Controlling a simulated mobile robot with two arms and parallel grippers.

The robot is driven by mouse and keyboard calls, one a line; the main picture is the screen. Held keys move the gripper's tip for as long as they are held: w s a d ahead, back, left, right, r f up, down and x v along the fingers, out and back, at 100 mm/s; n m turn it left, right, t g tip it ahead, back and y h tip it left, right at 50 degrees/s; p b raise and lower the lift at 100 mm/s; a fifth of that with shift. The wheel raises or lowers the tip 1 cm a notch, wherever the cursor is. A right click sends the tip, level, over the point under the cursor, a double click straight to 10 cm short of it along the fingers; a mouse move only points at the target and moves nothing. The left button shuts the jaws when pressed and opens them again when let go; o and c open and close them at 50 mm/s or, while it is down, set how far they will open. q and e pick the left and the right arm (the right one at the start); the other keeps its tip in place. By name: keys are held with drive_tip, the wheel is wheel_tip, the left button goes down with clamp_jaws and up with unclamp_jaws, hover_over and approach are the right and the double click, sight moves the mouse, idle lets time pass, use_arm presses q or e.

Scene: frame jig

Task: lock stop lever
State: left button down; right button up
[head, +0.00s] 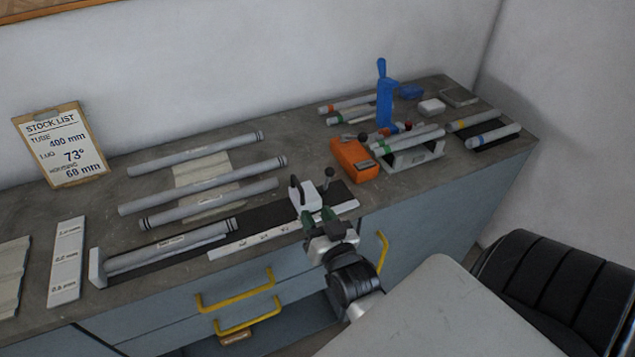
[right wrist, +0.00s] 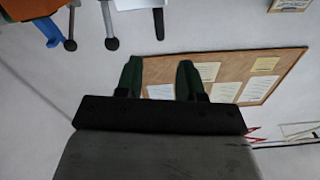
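The white stop block (head: 309,201) stands on the dark rail strip near the counter's front edge, with a black handle (head: 295,191) on its left. A dark ball-ended lever (head: 329,176) stands upright just to its right. My right gripper (head: 318,219) is in front of and slightly below the block in the head view, its green fingers apart and empty. In the right wrist view the fingers (right wrist: 160,80) are spread with nothing between them. My left gripper is not in view.
A tube (head: 170,246) lies in the front channel left of the block. Loose tubes (head: 205,191) lie behind. An orange tool (head: 354,160), a tube rack (head: 410,158) and a blue upright clamp (head: 384,100) stand to the right. Yellow drawer handles (head: 236,290) project below the counter.

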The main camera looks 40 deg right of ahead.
sight(303, 192)
drive_tip(key=p+x, duration=0.5)
drive_tip(key=x, duration=0.4)
drive_tip(key=shift+w+r, duration=0.1)
drive_tip(key=shift+w, duration=0.25)
drive_tip(key=shift+w+d, duration=0.15)
drive_tip(key=shift+w, duration=0.5)
drive_tip(key=shift+c, duration=0.5)
clamp_jaws()
